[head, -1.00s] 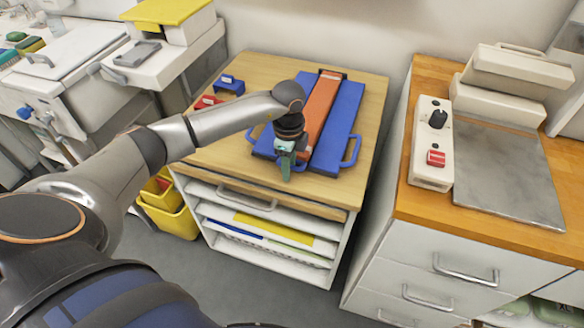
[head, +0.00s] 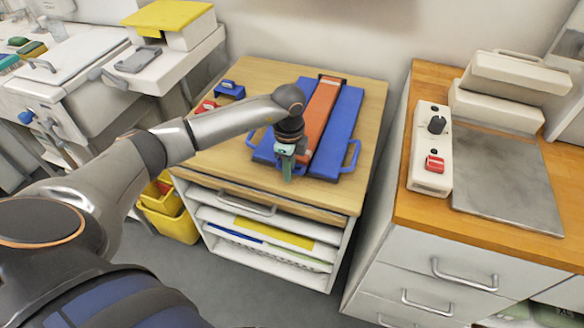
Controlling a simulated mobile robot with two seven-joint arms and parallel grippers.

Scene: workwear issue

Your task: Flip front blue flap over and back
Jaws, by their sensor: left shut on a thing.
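A folding board lies flat on the wooden top of a low cabinet. It has an orange middle strip (head: 322,105), a long blue flap (head: 338,130) on its right with a handle loop, and a blue flap (head: 264,150) on its left with another loop. My left gripper (head: 287,172) points down at the board's near end, by the left blue flap and the orange strip. Its teal fingers are shut on the blue flap at the front. The exact grip is hidden by the gripper and wrist. My right gripper is out of view.
Small blue (head: 230,90) and red (head: 207,105) holders stand behind my left forearm on the wooden top (head: 365,110). A counter with a control box (head: 430,150) and a grey plate (head: 505,180) is to the right. Yellow bins (head: 170,222) stand on the floor at left.

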